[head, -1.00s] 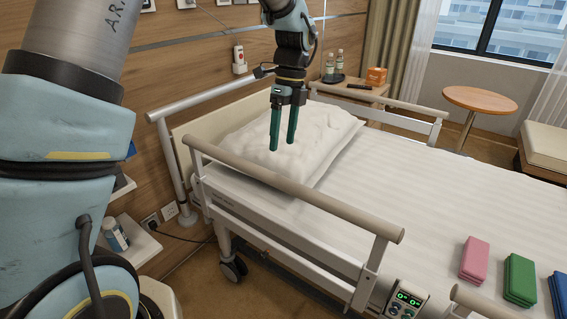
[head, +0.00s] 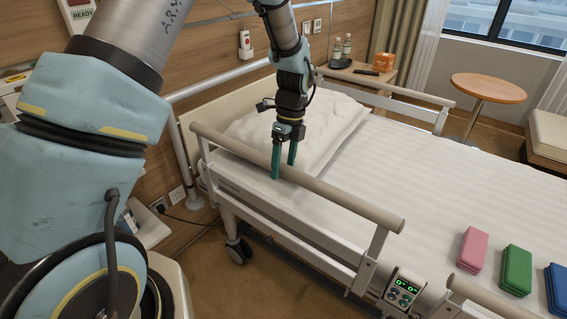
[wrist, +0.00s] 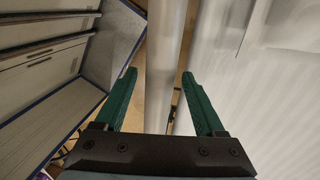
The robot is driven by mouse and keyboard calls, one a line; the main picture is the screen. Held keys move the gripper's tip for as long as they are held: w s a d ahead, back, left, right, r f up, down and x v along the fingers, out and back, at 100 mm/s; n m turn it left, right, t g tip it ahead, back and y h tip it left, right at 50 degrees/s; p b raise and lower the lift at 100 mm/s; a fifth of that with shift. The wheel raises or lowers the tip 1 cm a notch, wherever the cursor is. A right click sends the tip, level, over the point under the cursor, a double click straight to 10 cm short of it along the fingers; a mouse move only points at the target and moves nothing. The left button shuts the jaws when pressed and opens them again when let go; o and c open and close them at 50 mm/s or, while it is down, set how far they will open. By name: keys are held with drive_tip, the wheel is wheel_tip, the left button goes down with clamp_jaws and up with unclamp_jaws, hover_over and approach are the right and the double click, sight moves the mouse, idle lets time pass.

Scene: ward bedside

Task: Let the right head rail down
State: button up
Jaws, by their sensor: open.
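The right head rail (head: 335,200) is the near side rail at the pillow end of the bed, with a thick beige top bar and pale posts. It stands raised above the mattress edge. My gripper (head: 284,170) points down at the top bar, about midway along it, and is open and empty. In the wrist view the top bar (wrist: 163,75) runs between the two green fingertips, and my gripper (wrist: 159,75) has a gap on both sides of it. I cannot tell how far the tips are above the bar.
A control panel (head: 404,288) with green displays sits at the rail's foot end. A pillow (head: 325,130) lies behind my gripper. A bedside table (head: 362,72) stands beyond the bed.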

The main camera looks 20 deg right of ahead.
drive_tip(key=shift+c, duration=0.4)
clamp_jaws()
idle(0.9)
